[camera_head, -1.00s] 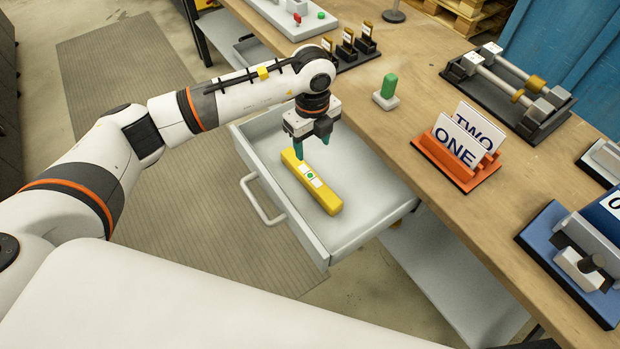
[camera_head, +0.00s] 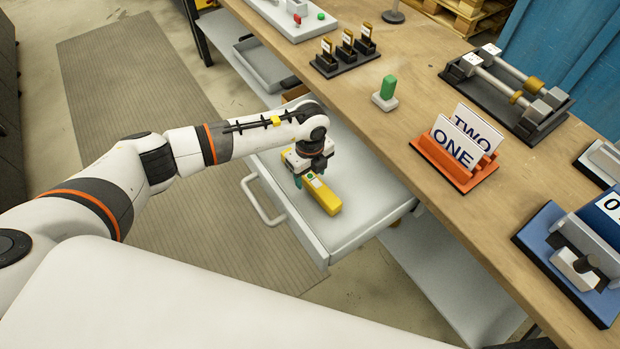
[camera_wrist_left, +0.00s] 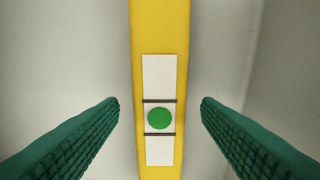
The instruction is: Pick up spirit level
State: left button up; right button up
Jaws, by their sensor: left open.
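The yellow spirit level (camera_head: 325,200) lies flat in the open grey drawer (camera_head: 362,212). In the left wrist view the level (camera_wrist_left: 160,30) runs top to bottom, with a white label and a green dot on it. My left gripper (camera_head: 308,180) is low over the level, its fingers pointing down into the drawer. In the wrist view its two green fingers (camera_wrist_left: 160,106) are open, one on each side of the level, with a gap on both sides. In the head view the gripper hides the far part of the level. My right gripper is not in view.
The drawer's front wall and handle (camera_head: 262,205) face the left. The wooden bench (camera_head: 400,140) above holds an orange card holder (camera_head: 453,165), a green-topped block (camera_head: 388,92) and a black rack (camera_head: 345,60). The drawer floor around the level is clear.

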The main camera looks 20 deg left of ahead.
pick_arm(q)
jog(key=c, duration=1.2)
jog(key=shift+r, duration=0.15)
jog(key=shift+c, duration=0.2)
